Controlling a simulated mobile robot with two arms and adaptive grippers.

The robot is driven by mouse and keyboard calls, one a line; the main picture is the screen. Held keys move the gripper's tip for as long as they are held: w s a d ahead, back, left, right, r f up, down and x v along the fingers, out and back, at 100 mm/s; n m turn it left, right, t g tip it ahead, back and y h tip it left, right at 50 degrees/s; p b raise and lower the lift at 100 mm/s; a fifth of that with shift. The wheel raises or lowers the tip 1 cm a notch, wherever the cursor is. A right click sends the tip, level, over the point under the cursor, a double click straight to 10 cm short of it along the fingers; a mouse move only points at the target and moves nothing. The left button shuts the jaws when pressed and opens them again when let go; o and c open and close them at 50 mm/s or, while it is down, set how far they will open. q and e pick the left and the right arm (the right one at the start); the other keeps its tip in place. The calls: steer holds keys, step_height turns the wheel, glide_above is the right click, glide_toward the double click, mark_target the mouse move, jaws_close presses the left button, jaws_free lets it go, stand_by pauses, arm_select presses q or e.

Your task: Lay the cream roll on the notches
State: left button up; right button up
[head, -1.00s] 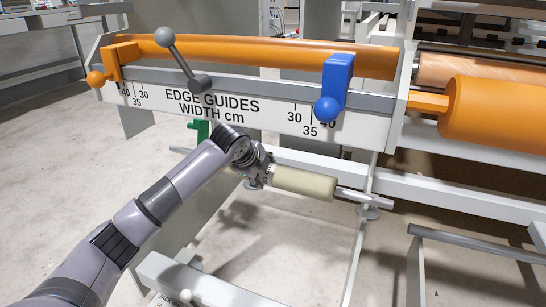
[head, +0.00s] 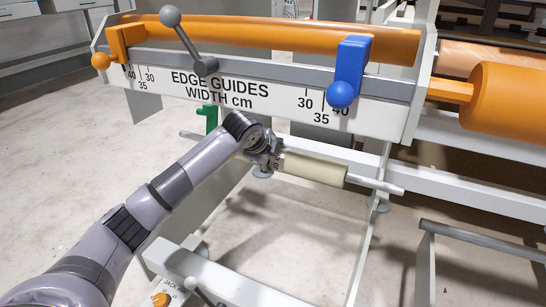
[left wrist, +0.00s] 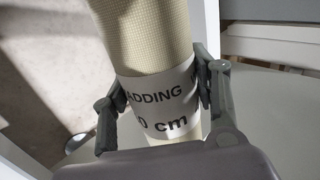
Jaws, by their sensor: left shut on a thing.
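The cream roll (head: 315,168) is a pale padded cylinder on a grey rod that sticks out at both ends. My left gripper (head: 272,155) is shut around it near its left part, below the edge-guide board. In the left wrist view the roll (left wrist: 150,35) runs between the two fingers of the gripper (left wrist: 158,105), which press on a white label reading "ADDING" and "0 cm". The roll lies nearly level, its right end a little lower in the picture. I cannot make out the notches. My right gripper is not in view.
The edge-guide board (head: 262,98) stands just above, with an orange bar (head: 270,36), a blue guide (head: 347,70) and a grey lever (head: 187,40). A green part (head: 208,118) is behind my wrist. An orange roller (head: 510,105) and white rails (head: 470,190) are at right.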

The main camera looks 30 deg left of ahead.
arm_select(q)
steer(key=shift+f+b, duration=0.65)
steer(key=shift+f, duration=0.55)
step_height(320, 180, down, 6)
steer(key=b, duration=0.3)
steer(key=o, duration=1.7)
steer(key=shift+f, duration=0.15)
steer(key=v, duration=1.2)
